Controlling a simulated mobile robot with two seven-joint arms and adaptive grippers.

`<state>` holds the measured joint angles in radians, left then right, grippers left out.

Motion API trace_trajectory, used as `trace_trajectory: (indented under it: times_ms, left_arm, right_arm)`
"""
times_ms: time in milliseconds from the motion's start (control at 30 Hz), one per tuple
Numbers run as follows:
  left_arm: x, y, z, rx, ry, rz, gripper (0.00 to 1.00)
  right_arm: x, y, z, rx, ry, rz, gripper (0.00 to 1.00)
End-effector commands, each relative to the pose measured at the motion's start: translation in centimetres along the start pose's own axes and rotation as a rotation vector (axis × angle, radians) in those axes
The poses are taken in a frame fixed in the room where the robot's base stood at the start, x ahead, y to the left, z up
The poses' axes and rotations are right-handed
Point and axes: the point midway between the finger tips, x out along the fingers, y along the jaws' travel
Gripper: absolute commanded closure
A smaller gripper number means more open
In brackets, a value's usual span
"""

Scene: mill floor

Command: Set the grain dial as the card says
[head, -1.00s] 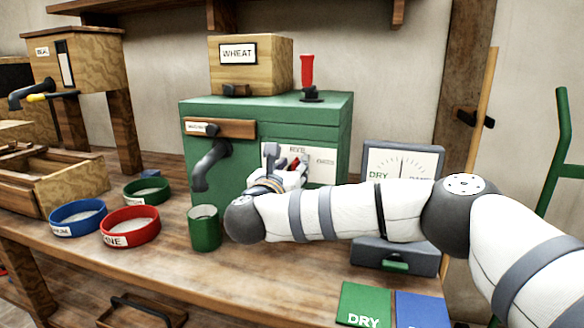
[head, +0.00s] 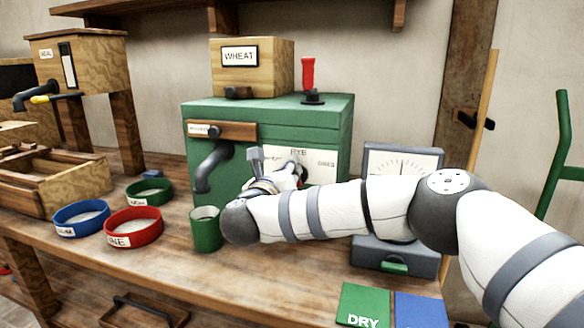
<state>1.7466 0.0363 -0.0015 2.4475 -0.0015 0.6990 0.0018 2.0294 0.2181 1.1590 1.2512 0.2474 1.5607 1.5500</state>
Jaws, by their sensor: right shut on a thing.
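The green mill (head: 300,117) stands on the workbench with a pale dial panel (head: 325,155) on its front. "RYE" reads at the top of the panel; a smaller label at its right is too blurred to read. My right gripper (head: 291,173) is at the panel, shut on the grain dial, which it and my arm mostly hide. The dial's pointer direction cannot be told. A wooden hopper on top bears a card reading "WHEAT" (head: 240,56). My left gripper is not in view.
A red lever (head: 308,75) stands on the mill. A green cup (head: 206,229) stands below the spout, with red (head: 132,228), blue (head: 81,218) and green (head: 148,192) bowls at left. A gauge (head: 402,160) is behind my arm. DRY (head: 363,305) and blue (head: 418,309) cards lie in front.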

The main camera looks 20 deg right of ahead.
Motion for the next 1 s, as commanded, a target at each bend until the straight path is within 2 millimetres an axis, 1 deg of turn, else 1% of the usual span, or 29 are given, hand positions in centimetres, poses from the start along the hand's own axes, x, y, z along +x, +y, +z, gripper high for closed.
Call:
trace_trajectory:
  times_ms: [300, 500, 700, 1000]
  left_arm:
    - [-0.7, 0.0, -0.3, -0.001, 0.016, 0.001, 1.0]
    - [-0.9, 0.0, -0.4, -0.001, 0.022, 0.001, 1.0]
    - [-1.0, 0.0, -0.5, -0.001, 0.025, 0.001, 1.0]
    - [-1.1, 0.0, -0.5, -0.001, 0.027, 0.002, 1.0]
  right_arm:
    - [-0.1, 0.9, -0.1, -0.298, 0.001, 0.0, 1.0]
    - [-0.1, 1.3, -0.4, -0.464, 0.002, 0.002, 1.0]
    - [-0.1, 1.6, -0.6, -0.592, 0.003, 0.001, 1.0]
    - [-0.1, 1.9, -0.9, -0.7, 0.004, 0.002, 1.0]
